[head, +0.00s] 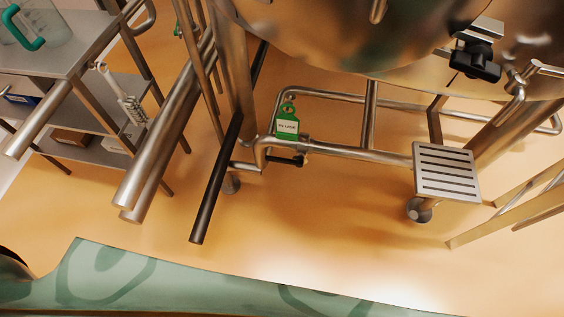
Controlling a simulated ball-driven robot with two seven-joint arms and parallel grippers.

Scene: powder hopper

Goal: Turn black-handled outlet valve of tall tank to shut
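The metal tank (330,35) fills the top of the head view, and only its rounded lower part shows. A small valve with a black handle (288,160) sits on the low steel pipework below it, beside a green tag (288,122). The handle lies roughly sideways; I cannot tell whether the valve is open or shut, nor whether it is this tank's outlet valve. A black knob (475,62) also shows on a fitting at the tank's right. Neither of my grippers is in view.
A long black bar (215,182) and thick steel tubes (165,125) stand left of the valve. A steel shelf cart (75,55) is at upper left. A slotted step (446,172) and a ladder-like frame (515,205) are at right. Orange floor (330,220) is clear in front.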

